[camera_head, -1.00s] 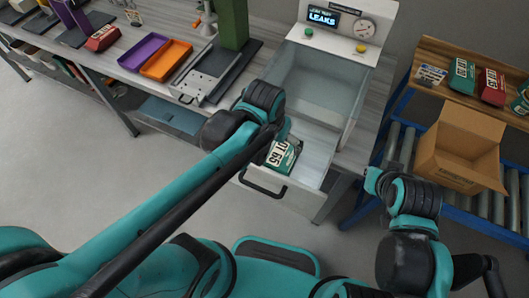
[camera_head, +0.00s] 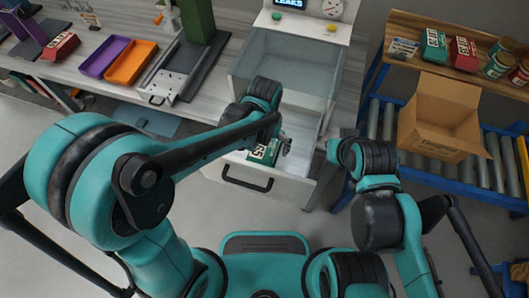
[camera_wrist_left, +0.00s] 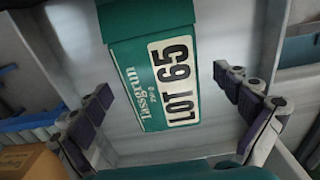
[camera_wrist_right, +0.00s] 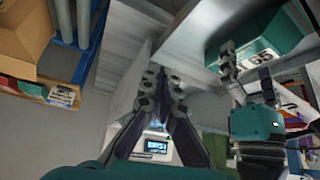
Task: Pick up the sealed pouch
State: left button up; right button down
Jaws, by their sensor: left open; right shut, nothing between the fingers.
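The sealed pouch (camera_head: 262,153) is green with a white LOT 65 label. It lies in the open drawer (camera_head: 292,187) below the leak tester. My left gripper (camera_head: 281,143) is over the drawer at the pouch. In the left wrist view the pouch (camera_wrist_left: 150,75) shows between the spread fingers of the left gripper (camera_wrist_left: 163,92), with a gap on each side. My right gripper (camera_wrist_right: 164,82) is shut and empty, to the right of the drawer in the head view. The pouch also shows in the right wrist view (camera_wrist_right: 240,45), partly behind the left gripper.
The tester's clear chamber (camera_head: 284,80) stands above the drawer. A cardboard box (camera_head: 440,115) sits on a roller conveyor at right. The shelf above holds green and red packs (camera_head: 463,52) and cans. Purple (camera_head: 103,56) and orange (camera_head: 131,63) trays lie on the bench at left.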

pick_arm(q)
jog(key=shift+f, duration=0.7)
jog(key=shift+r, duration=0.1)
jog(key=c, duration=1)
